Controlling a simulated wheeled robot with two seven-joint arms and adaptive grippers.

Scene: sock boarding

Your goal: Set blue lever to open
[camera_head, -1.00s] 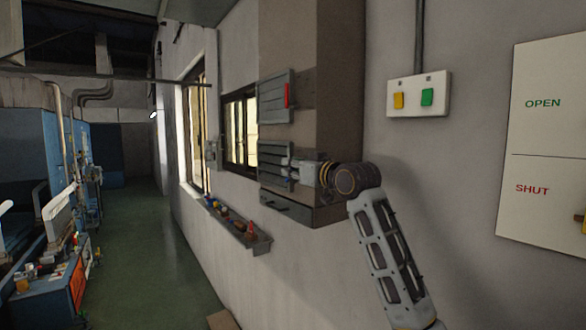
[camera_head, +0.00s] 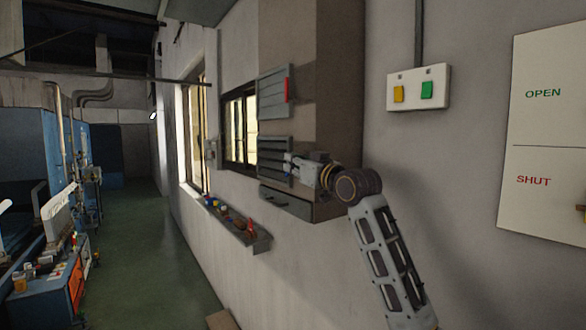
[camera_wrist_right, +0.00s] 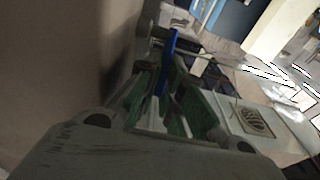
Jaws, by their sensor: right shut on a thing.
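My right gripper (camera_head: 290,161) is at the lower slotted grey plate (camera_head: 270,148) on the side of the wall box. In the right wrist view a blue lever (camera_wrist_right: 171,50) stands between the gripper's fingers (camera_wrist_right: 163,78), which are shut on it. A sign (camera_head: 555,130) on the right wall has OPEN in green above SHUT in red. My left gripper is not in view.
A red lever (camera_head: 286,90) sits on the upper grey plate, just above my right gripper. A switch box (camera_head: 418,90) is on the wall to the right. A narrow shelf (camera_head: 240,234) with small items runs below the windows. The green aisle floor (camera_head: 150,240) is clear.

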